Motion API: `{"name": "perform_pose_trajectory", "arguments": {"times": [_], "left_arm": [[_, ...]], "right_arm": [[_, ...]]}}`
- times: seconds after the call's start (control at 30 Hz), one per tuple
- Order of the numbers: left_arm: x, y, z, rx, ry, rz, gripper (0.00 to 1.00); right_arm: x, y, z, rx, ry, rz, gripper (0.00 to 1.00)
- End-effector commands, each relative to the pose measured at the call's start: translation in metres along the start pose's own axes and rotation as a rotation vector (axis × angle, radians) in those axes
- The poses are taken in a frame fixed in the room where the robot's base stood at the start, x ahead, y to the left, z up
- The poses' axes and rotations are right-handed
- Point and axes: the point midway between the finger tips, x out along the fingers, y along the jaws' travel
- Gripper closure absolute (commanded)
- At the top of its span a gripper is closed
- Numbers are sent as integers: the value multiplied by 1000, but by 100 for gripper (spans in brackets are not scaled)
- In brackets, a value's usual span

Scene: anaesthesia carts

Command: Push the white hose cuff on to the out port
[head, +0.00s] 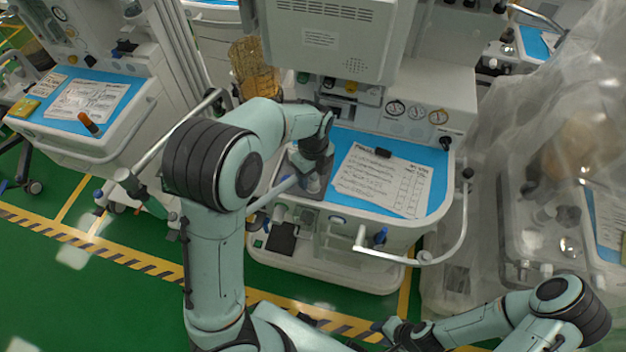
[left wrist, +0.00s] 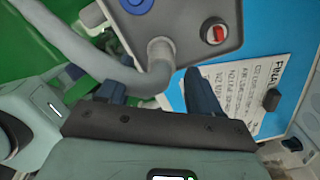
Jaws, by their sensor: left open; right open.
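In the left wrist view, a pale grey hose (left wrist: 85,52) curves in from the upper left. Its whitish cuff end (left wrist: 160,50) meets the face of a grey block (left wrist: 185,18); I cannot tell how far it is seated on the port, which it hides. My left gripper (left wrist: 155,80) is open, its dark fingers apart on either side of the cuff's line and close to it. In the head view the left gripper (head: 308,172) is over the cart's left front, hiding the cuff; the hose (head: 275,193) runs off leftward. My right gripper (head: 388,330) is low at front, away from the cart.
The block carries a blue ring (left wrist: 137,4) and a red-and-white part (left wrist: 214,32). A paper sheet (head: 382,182) and a small black object (head: 383,153) lie on the blue worktop (head: 436,185). A white rail (head: 440,257) curves round the cart's right front.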

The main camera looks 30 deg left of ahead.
Motion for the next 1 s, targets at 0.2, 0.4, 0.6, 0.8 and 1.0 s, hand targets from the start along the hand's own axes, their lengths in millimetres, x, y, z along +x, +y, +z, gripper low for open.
{"name": "perform_pose_trajectory", "arguments": {"times": [0.2, 0.4, 0.6, 0.8, 1.0], "left_arm": [[29, 0, -1, 1, 1, 3, 36], [32, -1, 0, 1, 0, -1, 36], [31, -1, 0, 1, 1, -1, 78], [31, -1, 0, 1, 1, -1, 95], [29, -1, 0, 1, 1, -1, 95]], "right_arm": [[2, 1, 1, 1, -1, 0, 57], [2, 1, 1, 0, -1, 0, 57], [2, 1, 1, 0, -1, 0, 57], [2, 1, 1, 0, -1, 1, 57], [1, 1, 1, 0, -1, 0, 57]]}}
